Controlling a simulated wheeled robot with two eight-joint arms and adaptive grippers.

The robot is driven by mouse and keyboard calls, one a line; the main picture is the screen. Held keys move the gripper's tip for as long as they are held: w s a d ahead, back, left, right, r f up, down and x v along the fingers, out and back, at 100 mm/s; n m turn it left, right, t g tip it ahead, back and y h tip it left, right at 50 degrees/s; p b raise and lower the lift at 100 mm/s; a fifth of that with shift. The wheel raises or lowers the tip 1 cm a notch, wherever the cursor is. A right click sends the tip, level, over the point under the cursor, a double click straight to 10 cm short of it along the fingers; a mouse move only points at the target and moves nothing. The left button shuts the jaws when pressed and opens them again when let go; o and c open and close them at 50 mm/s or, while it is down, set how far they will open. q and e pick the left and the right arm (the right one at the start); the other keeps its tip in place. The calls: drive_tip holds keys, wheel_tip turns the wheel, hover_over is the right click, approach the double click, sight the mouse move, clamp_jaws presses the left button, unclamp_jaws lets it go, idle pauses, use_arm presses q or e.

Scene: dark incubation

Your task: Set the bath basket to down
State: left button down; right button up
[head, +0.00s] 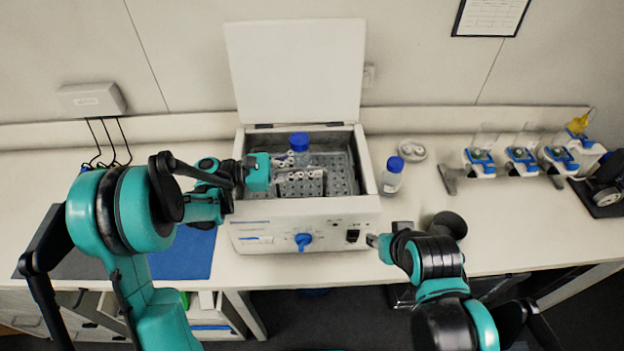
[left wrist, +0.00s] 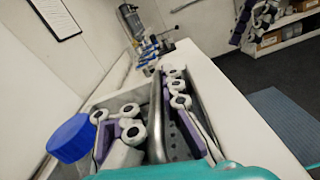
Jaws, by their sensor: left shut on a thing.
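The bath basket (head: 342,178) is a perforated metal basket inside the open white water bath (head: 285,207). Its metal part (left wrist: 156,120) runs between my left fingers in the left wrist view. My left gripper (head: 303,171) reaches into the bath from the left and is shut on the basket; it also shows in the left wrist view (left wrist: 155,110). The fingers and arm hide part of the basket, and I cannot tell how high it sits. My right gripper (head: 374,241) is by the bath's lower right front, near a black switch (head: 352,236); its jaws are too small to read.
A blue-capped bottle (head: 299,143) stands within the bath beside my left gripper. The bath's lid (head: 297,70) is raised. Another blue-capped bottle (head: 392,177) stands close to the bath's right side. Blue-and-white devices (head: 520,158) are farther right. The bench between is mostly clear.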

use_arm(q)
drive_tip(key=shift+f, duration=0.15)
drive_tip(key=shift+w+a, duration=0.1)
drive_tip(key=shift+w, duration=0.15)
drive_tip(key=c, duration=1.6)
unclamp_jaws()
drive_tip(key=shift+s+a, duration=0.1)
drive_tip(key=shift+a, duration=0.1)
drive_tip(key=a, duration=1.2)
drive_tip(key=shift+d, duration=0.1)
